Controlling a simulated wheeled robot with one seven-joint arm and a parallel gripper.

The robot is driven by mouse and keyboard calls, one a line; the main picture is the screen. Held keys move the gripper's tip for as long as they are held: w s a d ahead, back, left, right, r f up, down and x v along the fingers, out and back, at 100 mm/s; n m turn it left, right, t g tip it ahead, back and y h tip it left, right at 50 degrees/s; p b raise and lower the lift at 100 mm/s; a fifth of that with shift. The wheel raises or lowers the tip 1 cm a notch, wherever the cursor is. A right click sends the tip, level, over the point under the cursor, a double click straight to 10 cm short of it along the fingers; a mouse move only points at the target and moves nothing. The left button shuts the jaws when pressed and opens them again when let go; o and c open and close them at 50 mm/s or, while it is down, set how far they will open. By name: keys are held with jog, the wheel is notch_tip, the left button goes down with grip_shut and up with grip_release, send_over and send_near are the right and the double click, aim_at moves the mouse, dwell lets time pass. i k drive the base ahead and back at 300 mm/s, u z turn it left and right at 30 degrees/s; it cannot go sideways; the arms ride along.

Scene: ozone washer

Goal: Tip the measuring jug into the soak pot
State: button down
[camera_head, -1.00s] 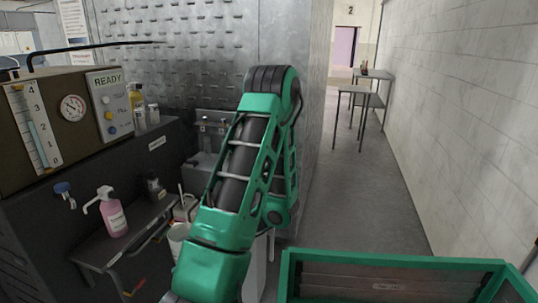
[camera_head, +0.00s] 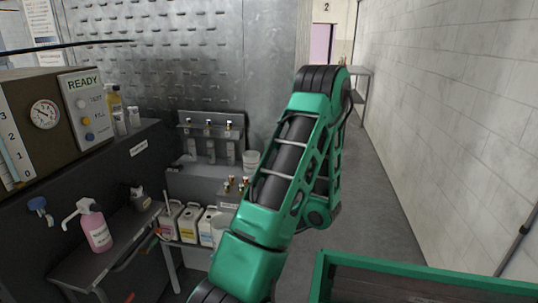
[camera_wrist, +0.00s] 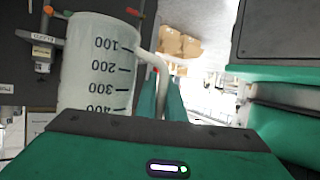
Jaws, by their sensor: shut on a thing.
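The measuring jug (camera_wrist: 95,70) is a translucent white jug with dark marks from 100 to 400, which read upside down in the wrist view. My gripper (camera_wrist: 168,100) is shut on its handle (camera_wrist: 160,62). I cannot see the jug's contents. I cannot surely tell which vessel is the soak pot; a white tub (camera_head: 251,158) stands by the sink.
A sink unit with taps (camera_head: 208,140) stands against the metal wall. Several labelled canisters (camera_head: 188,222) stand low in front of it. A pink pump bottle (camera_head: 96,230) sits on a small shelf below the console (camera_head: 45,125). The corridor floor (camera_head: 385,190) at right is clear.

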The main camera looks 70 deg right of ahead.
aim_at(251, 162)
jog(key=z, duration=0.75)
jog(key=i, duration=0.45)
